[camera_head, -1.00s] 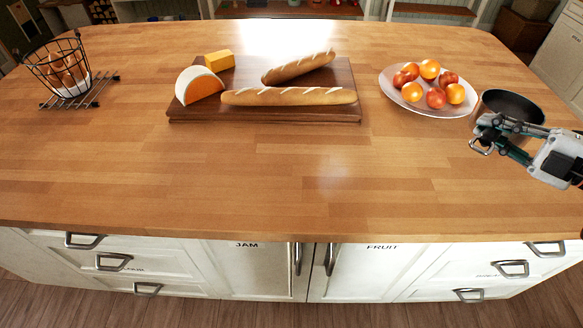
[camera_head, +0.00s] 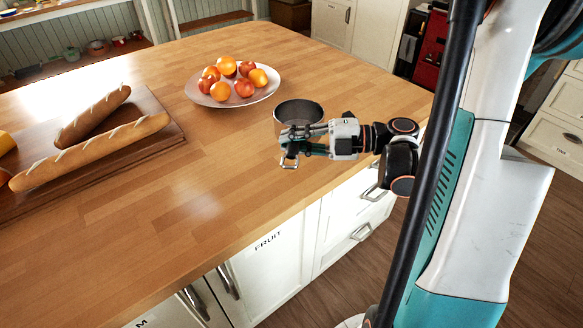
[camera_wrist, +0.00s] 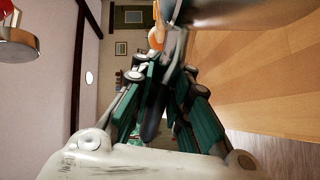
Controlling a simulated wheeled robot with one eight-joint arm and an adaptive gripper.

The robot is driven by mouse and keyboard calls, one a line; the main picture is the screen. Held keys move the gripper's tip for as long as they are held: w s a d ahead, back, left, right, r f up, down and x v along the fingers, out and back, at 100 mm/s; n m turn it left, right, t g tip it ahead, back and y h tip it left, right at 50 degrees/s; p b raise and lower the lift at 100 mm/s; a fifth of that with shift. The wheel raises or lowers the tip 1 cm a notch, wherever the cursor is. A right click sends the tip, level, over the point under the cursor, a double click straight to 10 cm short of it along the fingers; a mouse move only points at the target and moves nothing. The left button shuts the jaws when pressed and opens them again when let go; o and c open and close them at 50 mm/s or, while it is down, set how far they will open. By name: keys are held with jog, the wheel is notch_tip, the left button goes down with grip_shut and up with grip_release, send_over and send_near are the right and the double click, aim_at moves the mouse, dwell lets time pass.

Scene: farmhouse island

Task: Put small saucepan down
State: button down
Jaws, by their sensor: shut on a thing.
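The small saucepan (camera_head: 299,111) is a dark, round pan with a grey outside. It is near the right side of the wooden island top, beyond my gripper (camera_head: 291,146) in the head view. The pan looks upright. I cannot tell whether its base touches the wood or is slightly above it. In the wrist view, part of the grey saucepan (camera_wrist: 228,14) shows at the top, beyond the teal fingers.
A plate (camera_head: 190,92) of oranges and red fruit stands left of the saucepan. A cutting board (camera_head: 160,112) with two baguettes (camera_head: 92,150) is farther left. The island top (camera_head: 215,160) is clear between board and pan. Its edge runs close by my gripper.

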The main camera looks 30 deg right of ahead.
notch_tip(320, 180, down, 6)
jog(key=shift+f+b, duration=0.25)
jog(key=shift+b, duration=0.95)
jog(key=shift+r, duration=0.1)
jog(key=c, duration=2)
grip_release()
jog(key=shift+f, duration=0.2)
jog(key=shift+c, duration=0.2)
jog(key=o, duration=0.5)
jog(key=shift+r, duration=0.2)
